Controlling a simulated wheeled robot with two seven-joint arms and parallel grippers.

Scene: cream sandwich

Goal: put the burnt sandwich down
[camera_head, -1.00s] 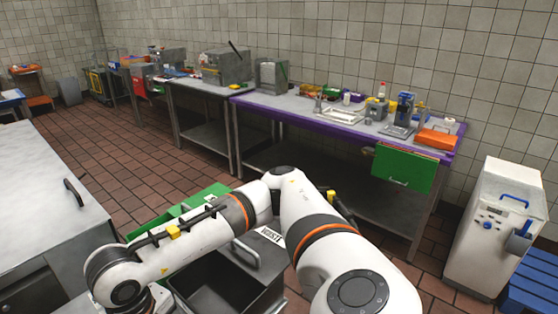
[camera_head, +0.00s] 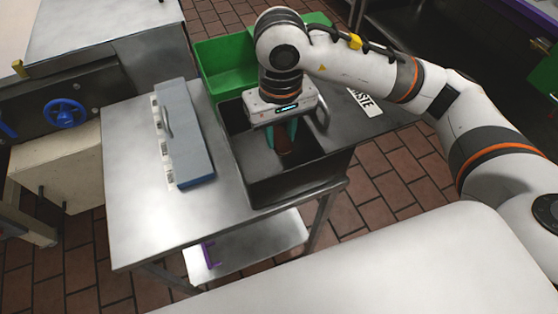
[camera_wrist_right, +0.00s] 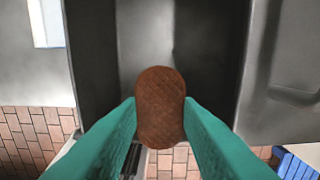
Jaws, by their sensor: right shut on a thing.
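The burnt sandwich (camera_wrist_right: 160,108) is a dark brown, rounded slab. My right gripper (camera_wrist_right: 160,112) is shut on it, with a teal finger on each side. In the head view my right gripper (camera_head: 283,138) points down into the open dark waste bin (camera_head: 318,172), and the sandwich (camera_head: 284,150) shows only partly between its fingers. In the wrist view the dark bin (camera_wrist_right: 215,40) lies behind the sandwich. I cannot tell how far the sandwich is above the bin's floor. My left gripper is not in view.
A green bin (camera_head: 222,62) stands behind the dark one. A metal table (camera_head: 130,200) to the left carries a long grey box (camera_head: 185,135). A label reading "WASTE" (camera_head: 365,101) lies right of the bin. Brick-coloured floor is open at right.

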